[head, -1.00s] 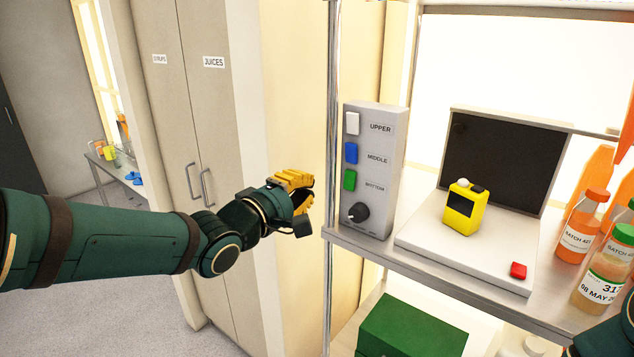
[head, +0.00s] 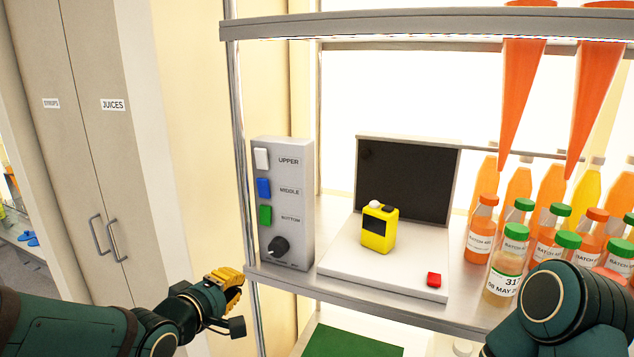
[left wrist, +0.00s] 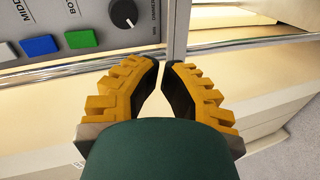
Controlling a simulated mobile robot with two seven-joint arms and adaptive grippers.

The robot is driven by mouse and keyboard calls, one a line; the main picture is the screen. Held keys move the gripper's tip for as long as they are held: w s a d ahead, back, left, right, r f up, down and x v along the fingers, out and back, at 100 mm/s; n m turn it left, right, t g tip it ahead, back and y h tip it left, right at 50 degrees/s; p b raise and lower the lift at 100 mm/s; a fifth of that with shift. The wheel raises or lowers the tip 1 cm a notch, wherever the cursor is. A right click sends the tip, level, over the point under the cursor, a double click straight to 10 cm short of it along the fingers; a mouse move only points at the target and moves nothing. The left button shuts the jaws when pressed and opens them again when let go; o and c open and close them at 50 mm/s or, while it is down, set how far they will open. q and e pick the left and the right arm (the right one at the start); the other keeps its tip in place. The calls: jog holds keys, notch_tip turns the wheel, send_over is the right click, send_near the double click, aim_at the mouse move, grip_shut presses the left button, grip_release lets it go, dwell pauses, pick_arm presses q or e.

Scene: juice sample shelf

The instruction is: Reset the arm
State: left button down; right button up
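My left gripper (head: 238,300) is at the lower left of the head view, beside the shelf's front left post and in front of and below the control box. In the left wrist view its two yellow-and-black fingers lean together (left wrist: 161,64), tips almost meeting, with nothing seen between them. Shelf and control box show beyond the fingertips. My right arm shows only as a dark green joint at the lower right of the head view. Its gripper is out of view.
The shelf (head: 350,287) bears a control box (head: 297,185), a white platform (head: 385,275) with a yellow device (head: 379,228) and a red button (head: 434,279), and several juice bottles (head: 481,230). Orange cones (head: 523,80) hang above. A juices cabinet (head: 90,170) stands left.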

pick_arm(q)
notch_tip(320, 180, down, 13)
jog(key=s+d+m+g, duration=0.1)
jog(key=d+m+g, duration=0.1)
jog(key=g, duration=0.1)
jog(key=s+d+f+m+g, duration=0.1)
jog(key=s+f+m+g, duration=0.1)
jog(key=s+f, duration=0.3)
jog(key=s+d+f+m+g+b, duration=0.1)
jog(key=s+f, duration=0.5)
jog(key=f, duration=0.6)
jog(key=s+d+f+m+g+y+b, duration=0.1)
jog(key=s+d+f+m+g, duration=0.2)
jog(key=f, duration=0.6)
jog(key=s+m+g, duration=0.2)
jog(key=s+g, duration=0.1)
jog(key=shift+d, duration=0.15)
